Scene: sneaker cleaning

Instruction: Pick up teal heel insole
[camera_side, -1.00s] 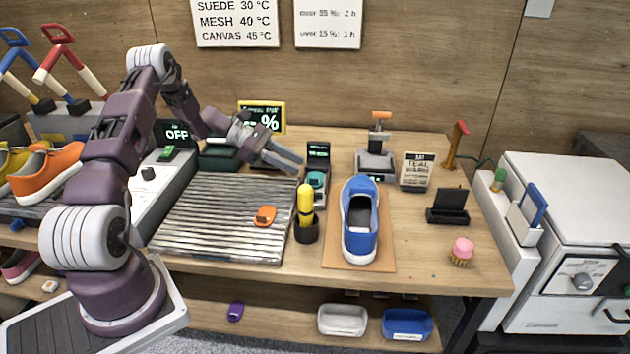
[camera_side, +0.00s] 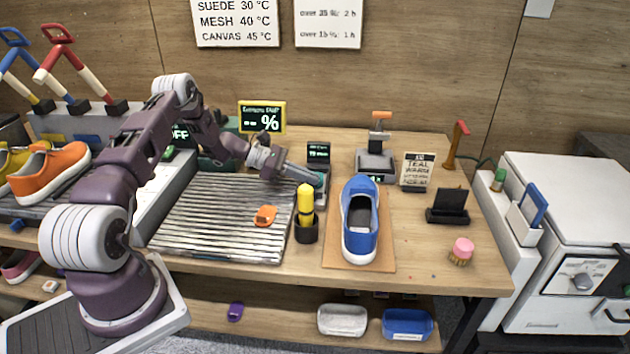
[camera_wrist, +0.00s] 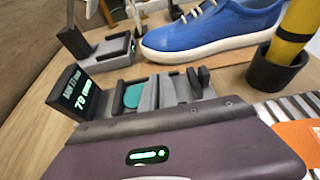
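The teal heel insole (camera_wrist: 133,96) shows as a rounded teal patch in the wrist view, on or in the small grey device with the lit readout (camera_wrist: 82,94). Part of it is hidden. In the side view my gripper (camera_side: 314,181) is low at this device, just behind the yellow-handled tool, and covers most of the insole. In the wrist view grey finger parts (camera_wrist: 170,90) are close beside the teal patch. I cannot tell whether the fingers touch it or how far apart they are.
The yellow-handled tool (camera_side: 305,198) stands in a dark cup close in front of my gripper. A blue sneaker (camera_side: 360,222) stands to the right on a tan mat. The ribbed grey plate (camera_side: 200,220) with an orange piece (camera_side: 265,215) lies to the left.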

